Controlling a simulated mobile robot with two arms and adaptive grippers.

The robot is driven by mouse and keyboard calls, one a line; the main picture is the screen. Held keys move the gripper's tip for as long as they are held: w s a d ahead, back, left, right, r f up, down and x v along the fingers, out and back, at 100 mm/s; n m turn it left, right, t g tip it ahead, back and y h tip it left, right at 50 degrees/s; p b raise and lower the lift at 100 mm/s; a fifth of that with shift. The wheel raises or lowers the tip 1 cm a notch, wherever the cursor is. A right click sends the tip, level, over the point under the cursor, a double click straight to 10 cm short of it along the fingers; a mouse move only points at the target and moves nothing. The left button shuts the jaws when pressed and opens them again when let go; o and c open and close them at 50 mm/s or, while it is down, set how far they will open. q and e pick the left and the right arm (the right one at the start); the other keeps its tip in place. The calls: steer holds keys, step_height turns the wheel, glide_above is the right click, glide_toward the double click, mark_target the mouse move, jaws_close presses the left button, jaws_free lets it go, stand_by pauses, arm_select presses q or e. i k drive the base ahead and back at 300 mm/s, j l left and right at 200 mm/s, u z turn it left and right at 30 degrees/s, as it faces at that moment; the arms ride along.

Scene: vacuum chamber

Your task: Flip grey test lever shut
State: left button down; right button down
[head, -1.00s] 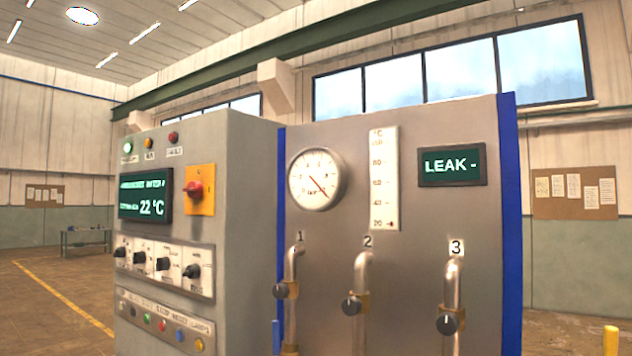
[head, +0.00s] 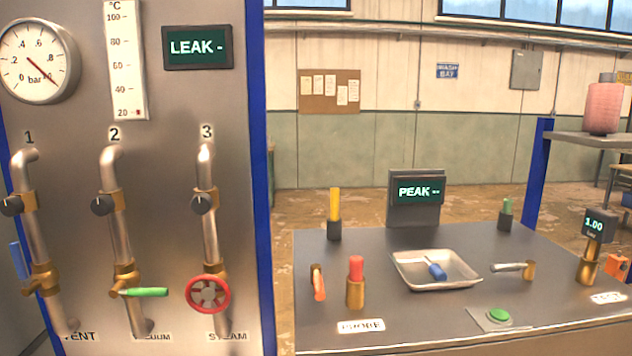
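A grey lever (head: 508,268) on a brass fitting (head: 530,270) stands on the right part of the dark bench (head: 400,318). Its handle points left, roughly level, toward the metal tray. A small label (head: 607,298) lies to its right, its text too blurred to read surely. A brass post with a small display reading 1.00 (head: 594,226) stands just right of the lever. Neither of my grippers is in view.
The tray (head: 400,271) holds a blue object (head: 435,269). A green button (head: 498,316) sits in front. An orange lever (head: 318,283) and a red-topped brass piece (head: 356,282) stand left. A PEAK display (head: 415,200) is behind. The valve panel (head: 160,240) rises left.

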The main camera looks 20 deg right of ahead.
mark_target(505, 267)
steer(key=k+z, duration=0.15)
steer(key=z, duration=1.5)
